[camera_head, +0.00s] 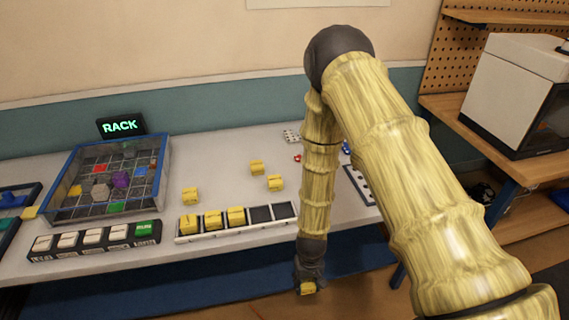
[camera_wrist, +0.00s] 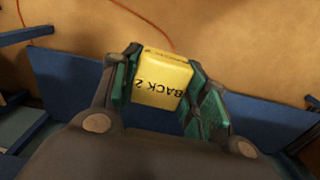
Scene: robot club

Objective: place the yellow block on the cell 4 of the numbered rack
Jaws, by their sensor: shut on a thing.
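My gripper (camera_head: 308,283) is shut on a yellow block (camera_wrist: 162,78), in front of the table's front edge. In the wrist view the block sits between the green finger pads, with dark lettering that seems to read "BACK 2"; the floor and a blue frame show behind it. The numbered rack (camera_head: 236,231) lies on the table, left of my gripper. Its three left cells hold yellow blocks; the fourth cell from the left (camera_head: 261,214) and the last cell (camera_head: 284,211) are dark and empty. The cell numbers are not readable.
A clear-walled bin (camera_head: 165,187) of coloured pieces and a button strip (camera_head: 95,248) stand to the left. A dark perforated plate (camera_head: 358,184) lies right of my forearm.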

